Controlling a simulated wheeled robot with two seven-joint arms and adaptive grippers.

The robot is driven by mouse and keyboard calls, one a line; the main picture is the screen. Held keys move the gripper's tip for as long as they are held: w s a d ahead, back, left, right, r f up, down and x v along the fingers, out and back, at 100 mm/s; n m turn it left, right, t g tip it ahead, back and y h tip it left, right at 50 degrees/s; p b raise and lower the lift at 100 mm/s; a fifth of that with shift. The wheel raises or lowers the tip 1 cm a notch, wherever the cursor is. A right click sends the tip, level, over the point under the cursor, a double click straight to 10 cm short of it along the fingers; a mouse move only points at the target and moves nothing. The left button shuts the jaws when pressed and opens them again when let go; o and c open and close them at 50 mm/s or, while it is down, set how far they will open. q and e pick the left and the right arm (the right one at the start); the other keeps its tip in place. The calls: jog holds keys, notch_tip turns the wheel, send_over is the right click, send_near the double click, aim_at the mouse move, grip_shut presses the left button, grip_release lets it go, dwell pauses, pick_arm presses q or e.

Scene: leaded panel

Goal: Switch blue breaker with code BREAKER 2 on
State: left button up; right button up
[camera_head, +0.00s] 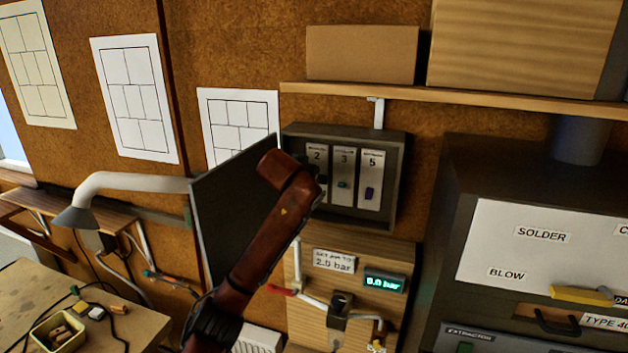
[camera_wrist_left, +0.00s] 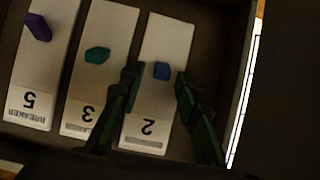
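The blue breaker lever (camera_wrist_left: 162,71) sits on a white plate marked 2 (camera_wrist_left: 150,128), which appears upside down in the left wrist view. My left gripper (camera_wrist_left: 157,80) is open, with one dark finger on each side of the blue lever. A small gap shows on the right; on the left I cannot tell whether it touches. In the head view, my left arm reaches the open breaker box (camera_head: 397,180), and my arm and gripper cover part of plate 2 (camera_head: 317,156). My right gripper is not in view.
Beside it are plate 3 with a teal lever (camera_wrist_left: 97,55) and plate 5 with a purple lever (camera_wrist_left: 38,27). The box's door (camera_head: 225,205) stands open at the left. A wooden shelf (camera_head: 500,102) runs above, and a pressure panel with a display (camera_head: 384,281) is below.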

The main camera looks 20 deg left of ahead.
pick_arm(q)
jog(key=shift+s, duration=0.1)
jog(key=v, duration=1.2)
